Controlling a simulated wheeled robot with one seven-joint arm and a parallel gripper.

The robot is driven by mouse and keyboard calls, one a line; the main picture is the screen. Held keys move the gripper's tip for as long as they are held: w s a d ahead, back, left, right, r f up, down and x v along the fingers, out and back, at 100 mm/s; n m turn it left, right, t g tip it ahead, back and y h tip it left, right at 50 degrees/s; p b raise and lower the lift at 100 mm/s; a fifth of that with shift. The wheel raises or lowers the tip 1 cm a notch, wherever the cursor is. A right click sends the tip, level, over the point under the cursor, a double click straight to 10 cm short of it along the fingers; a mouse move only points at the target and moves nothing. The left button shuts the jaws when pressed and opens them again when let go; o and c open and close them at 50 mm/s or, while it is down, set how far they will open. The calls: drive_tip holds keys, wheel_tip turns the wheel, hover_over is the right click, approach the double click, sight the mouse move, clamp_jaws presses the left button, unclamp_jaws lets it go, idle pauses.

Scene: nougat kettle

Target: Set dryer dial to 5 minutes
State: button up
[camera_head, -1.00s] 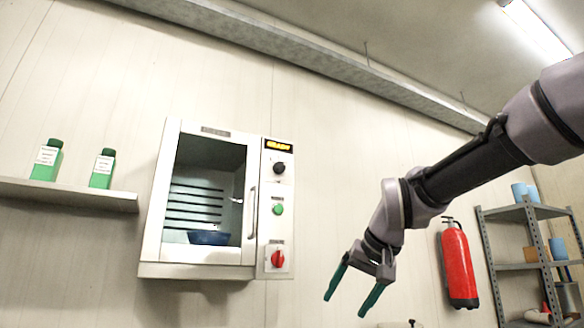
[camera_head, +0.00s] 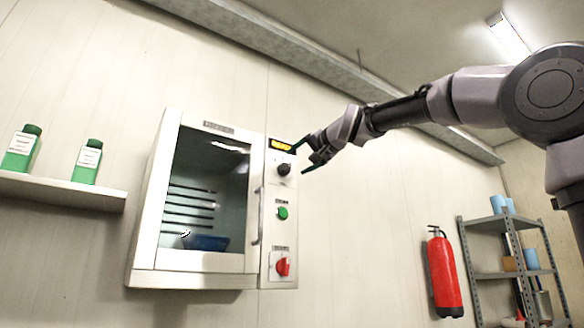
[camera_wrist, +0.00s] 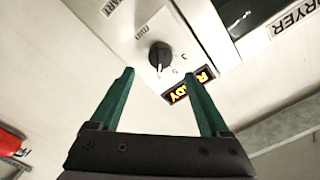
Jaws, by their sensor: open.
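The dryer (camera_head: 145,225) hangs on the wall, its glass door shut with a blue bowl (camera_head: 206,242) inside. Its black dial (camera_head: 284,169) is at the top of the control panel, under the lit display (camera_head: 281,145). In the wrist view the dial (camera_wrist: 160,56) has a pale pointer mark, with a 3 and a 5 and "min" printed around it. The display (camera_wrist: 190,88) reads READY. My gripper (camera_head: 300,160) is open beside the dial, apart from it as far as I can tell. Its green fingers (camera_wrist: 160,100) point toward the dial, which appears between and beyond their tips.
Below the dial are a green button (camera_head: 283,213) and a red knob (camera_head: 283,267). A shelf (camera_head: 60,189) with green bottles is at the left. A fire extinguisher (camera_head: 444,275) and a metal rack (camera_head: 490,274) stand right.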

sight(288, 166)
drive_tip(key=x, duration=0.5)
drive_tip(key=shift+w+a, duration=0.25)
drive_tip(key=shift+w, duration=0.05)
clamp_jaws()
drive_tip(key=shift+n, duration=0.3)
drive_tip(key=n, duration=0.3)
drive_tip(key=shift+s+a+n, duration=0.1)
drive_tip(key=shift+n, duration=2.5)
